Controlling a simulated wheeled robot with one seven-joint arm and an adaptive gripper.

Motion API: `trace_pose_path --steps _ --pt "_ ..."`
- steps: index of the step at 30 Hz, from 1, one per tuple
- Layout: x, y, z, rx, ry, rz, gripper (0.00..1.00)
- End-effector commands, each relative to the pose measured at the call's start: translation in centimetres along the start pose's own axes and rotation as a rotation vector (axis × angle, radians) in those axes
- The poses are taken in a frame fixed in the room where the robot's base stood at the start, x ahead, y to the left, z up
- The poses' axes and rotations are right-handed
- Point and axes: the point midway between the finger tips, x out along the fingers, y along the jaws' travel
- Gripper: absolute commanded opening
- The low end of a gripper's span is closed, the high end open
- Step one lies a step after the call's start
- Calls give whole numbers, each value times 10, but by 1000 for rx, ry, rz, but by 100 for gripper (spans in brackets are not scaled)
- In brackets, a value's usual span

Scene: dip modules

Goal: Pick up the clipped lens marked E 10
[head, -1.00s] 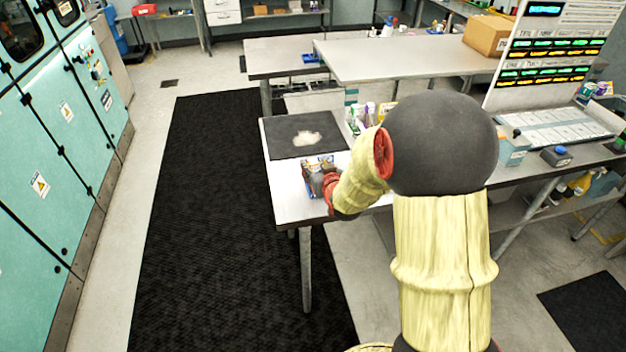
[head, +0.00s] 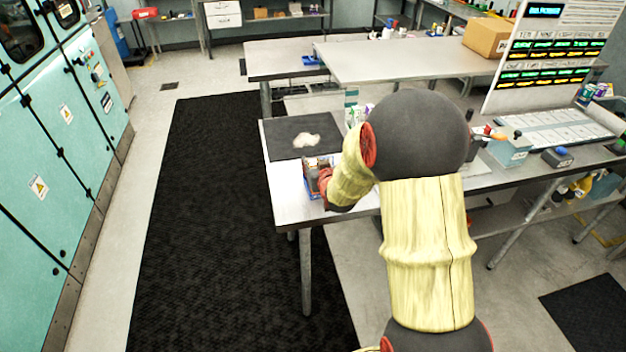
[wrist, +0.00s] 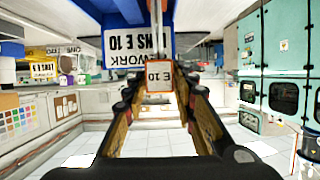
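The clipped lens marked E 10 (wrist: 159,76) shows in the wrist view as a small orange-framed piece with a pale label. The lens cannot be made out there.
Bottles (head: 354,112) stand right of the mat, partly behind my arm. A tall display board (head: 545,60) stands farther right. The floor at left is clear.

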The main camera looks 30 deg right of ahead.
Motion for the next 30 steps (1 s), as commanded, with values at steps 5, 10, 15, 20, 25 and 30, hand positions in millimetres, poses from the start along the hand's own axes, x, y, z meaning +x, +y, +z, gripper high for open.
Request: trace_pose_path --steps 5,10,15,20,25,30 --pt "0 0 0 0 0 0 15" --pt "0 0 0 0 0 0 5" --pt "0 0 0 0 0 0 0" --pt "0 0 0 0 0 0 0" --pt "0 0 -1 0 1 0 0" --pt "-3 0 -8 0 2 0 0"
